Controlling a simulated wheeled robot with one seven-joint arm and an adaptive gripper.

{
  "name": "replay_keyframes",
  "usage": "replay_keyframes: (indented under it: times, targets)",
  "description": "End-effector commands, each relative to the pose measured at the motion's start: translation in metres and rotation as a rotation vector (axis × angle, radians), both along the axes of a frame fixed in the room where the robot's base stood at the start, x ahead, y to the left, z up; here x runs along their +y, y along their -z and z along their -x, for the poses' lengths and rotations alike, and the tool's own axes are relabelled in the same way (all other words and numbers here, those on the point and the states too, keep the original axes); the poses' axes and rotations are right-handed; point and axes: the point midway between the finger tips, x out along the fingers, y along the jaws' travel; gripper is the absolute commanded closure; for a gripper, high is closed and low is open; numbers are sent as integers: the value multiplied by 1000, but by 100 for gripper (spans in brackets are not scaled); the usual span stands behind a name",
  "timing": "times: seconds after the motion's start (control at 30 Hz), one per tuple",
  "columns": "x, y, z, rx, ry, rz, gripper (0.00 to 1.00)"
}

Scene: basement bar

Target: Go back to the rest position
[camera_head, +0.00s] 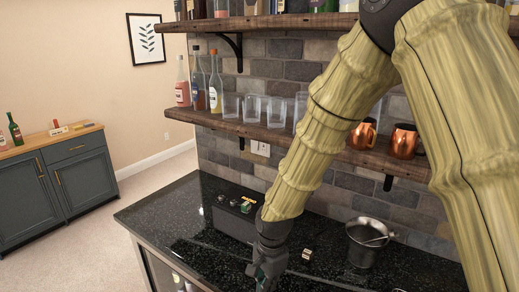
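My arm, with a yellow-green bamboo-like skin, reaches down across the right half of the head view. My gripper (266,280) is at the bottom edge of the picture, pointing down over the black speckled counter (160,215). Its fingertips are small, dark and partly cut off, so I cannot tell whether it is open or holds anything. A small pale block (307,254) lies on the counter just right of the gripper, apart from it.
A metal bucket (362,252) stands right of the gripper. A dark box (233,222) with small items on top is behind it. A wooden shelf (225,124) with bottles, glasses and copper mugs (362,135) runs behind my arm. Open floor lies left.

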Motion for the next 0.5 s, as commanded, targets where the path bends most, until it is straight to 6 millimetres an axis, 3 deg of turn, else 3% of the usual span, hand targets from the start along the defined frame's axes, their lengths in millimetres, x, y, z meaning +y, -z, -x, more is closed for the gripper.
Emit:
replay_keyframes:
  times: [0.27,0.5]
  targets:
    - [-30,82,36,3,-154,-58,100]
    - [-68,160,88,-22,-331,-89,100]
